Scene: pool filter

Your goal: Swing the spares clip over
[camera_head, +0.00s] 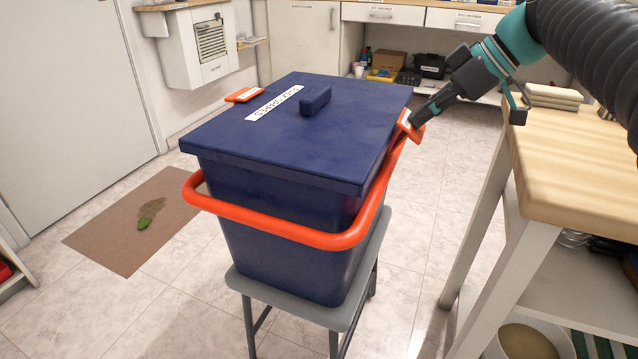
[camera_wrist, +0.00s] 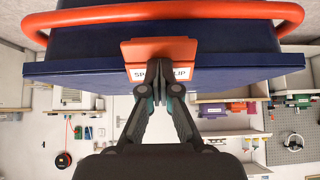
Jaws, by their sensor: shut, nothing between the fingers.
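A dark blue bin (camera_head: 285,250) with a blue lid (camera_head: 340,125) stands on a grey stool. The orange spares clip (camera_head: 418,131) is at the lid's right edge, tilted outward. In the wrist view the clip (camera_wrist: 160,48) is a wide orange plate with a white label, its middle letters hidden by my fingers. My gripper (camera_head: 409,118) is shut and empty, its fingertips at the clip's labelled edge. In the wrist view the shut fingertips (camera_wrist: 160,90) overlap the label; I cannot tell whether they touch it. A second orange clip (camera_head: 243,95) sits at the lid's left edge.
An orange bar handle (camera_head: 280,230) runs around the bin's front. A wooden-topped bench (camera_head: 580,170) stands close on the right, below my arm. A brown mat (camera_head: 125,225) with a green patch lies on the floor at left. Floor between bin and bench is clear.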

